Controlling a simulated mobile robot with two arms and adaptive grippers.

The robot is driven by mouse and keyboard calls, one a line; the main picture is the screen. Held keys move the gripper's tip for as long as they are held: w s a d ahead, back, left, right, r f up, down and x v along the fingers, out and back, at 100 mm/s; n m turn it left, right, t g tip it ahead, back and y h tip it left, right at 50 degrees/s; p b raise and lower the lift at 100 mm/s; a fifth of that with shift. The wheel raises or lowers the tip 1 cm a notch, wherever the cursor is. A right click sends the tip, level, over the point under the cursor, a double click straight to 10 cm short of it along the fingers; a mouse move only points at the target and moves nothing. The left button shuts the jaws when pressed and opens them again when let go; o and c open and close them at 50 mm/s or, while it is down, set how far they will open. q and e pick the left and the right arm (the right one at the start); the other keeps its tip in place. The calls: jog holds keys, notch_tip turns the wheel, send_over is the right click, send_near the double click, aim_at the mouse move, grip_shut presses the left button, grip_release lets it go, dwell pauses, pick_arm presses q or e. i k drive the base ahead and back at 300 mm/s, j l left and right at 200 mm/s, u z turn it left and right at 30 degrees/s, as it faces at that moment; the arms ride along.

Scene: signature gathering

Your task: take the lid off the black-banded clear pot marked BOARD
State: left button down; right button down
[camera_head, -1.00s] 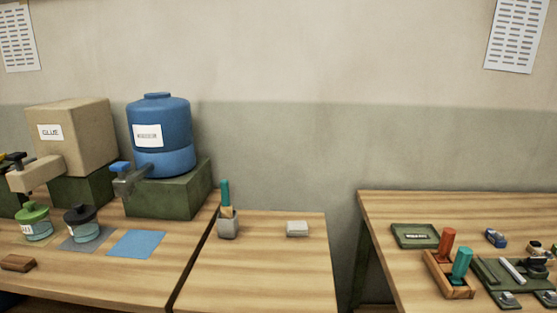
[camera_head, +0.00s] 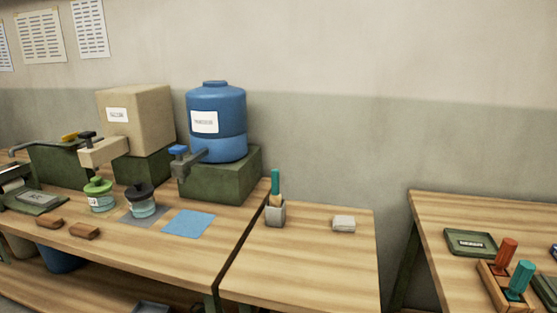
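A clear pot with a black lid and dark band (camera_head: 142,201) stands upright on a grey mat on the left table. Its lid is on. Its label is too small to read. A second clear pot with a green lid (camera_head: 99,196) stands just left of it, also lidded. Neither of my grippers shows in the head view.
A blue drum (camera_head: 216,110) with a tap and a tan box dispenser (camera_head: 137,135) stand on green blocks behind the pots. A blue mat (camera_head: 188,223) lies bare to the right. Brown blocks (camera_head: 84,231) lie in front. A grey cup (camera_head: 275,214) stands on the middle table.

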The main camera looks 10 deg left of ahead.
aim_at(139, 190)
jog(key=u, duration=1.25)
jog(key=i+j, duration=0.25)
jog(key=j+z, duration=0.05)
